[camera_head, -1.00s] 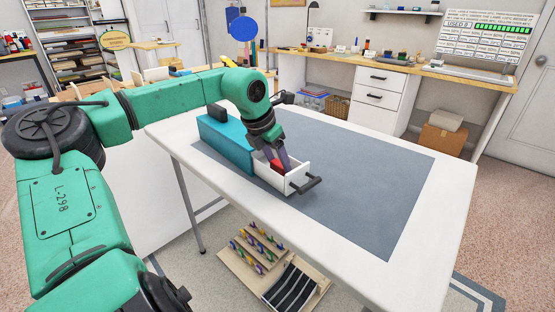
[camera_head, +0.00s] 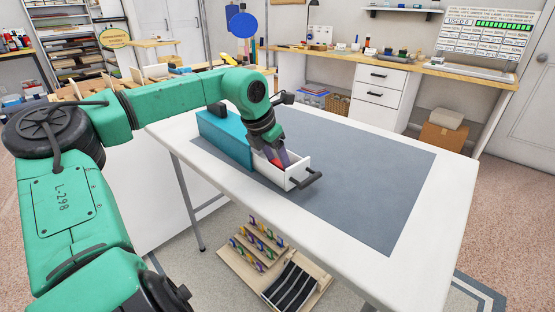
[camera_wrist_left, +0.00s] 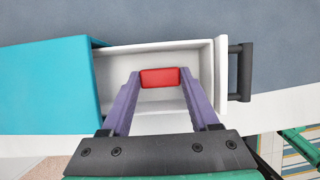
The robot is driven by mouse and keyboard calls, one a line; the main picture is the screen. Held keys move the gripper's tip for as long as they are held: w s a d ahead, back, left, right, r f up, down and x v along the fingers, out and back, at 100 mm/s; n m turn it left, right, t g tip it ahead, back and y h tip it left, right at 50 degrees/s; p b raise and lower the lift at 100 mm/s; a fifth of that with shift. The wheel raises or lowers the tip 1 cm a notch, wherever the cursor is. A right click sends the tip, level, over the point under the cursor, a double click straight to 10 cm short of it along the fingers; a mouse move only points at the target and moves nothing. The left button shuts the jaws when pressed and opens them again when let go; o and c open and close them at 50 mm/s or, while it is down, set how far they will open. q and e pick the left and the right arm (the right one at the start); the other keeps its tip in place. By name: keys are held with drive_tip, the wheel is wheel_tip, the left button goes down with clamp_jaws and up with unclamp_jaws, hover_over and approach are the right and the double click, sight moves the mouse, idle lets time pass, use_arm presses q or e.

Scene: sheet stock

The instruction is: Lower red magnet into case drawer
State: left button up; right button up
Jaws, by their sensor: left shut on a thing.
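The teal case (camera_head: 224,138) stands on the table with its white drawer (camera_head: 296,172) pulled out to the right. The drawer has a dark handle (camera_head: 306,180). My left gripper (camera_head: 279,162) reaches down into the open drawer. In the left wrist view the purple fingers of the left gripper (camera_wrist_left: 160,82) are shut on the red magnet (camera_wrist_left: 160,77), a small block held between the tips over the white drawer floor (camera_wrist_left: 157,122). I cannot tell whether the magnet touches the floor. In the head view the magnet is partly hidden by the fingers. My right gripper is not in view.
A grey mat (camera_head: 370,185) covers most of the white table (camera_head: 447,215) and is clear to the right of the drawer. Below the table edge a wooden rack (camera_head: 262,262) holds small coloured items. A workbench (camera_head: 390,63) stands along the back wall.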

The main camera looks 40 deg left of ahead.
use_arm(q)
drive_tip(key=o, duration=1.4)
drive_tip(key=shift+o, duration=0.2)
drive_tip(key=p+v, duration=0.1)
drive_tip(key=v, duration=1.3)
drive_tip(key=shift+r, duration=0.3)
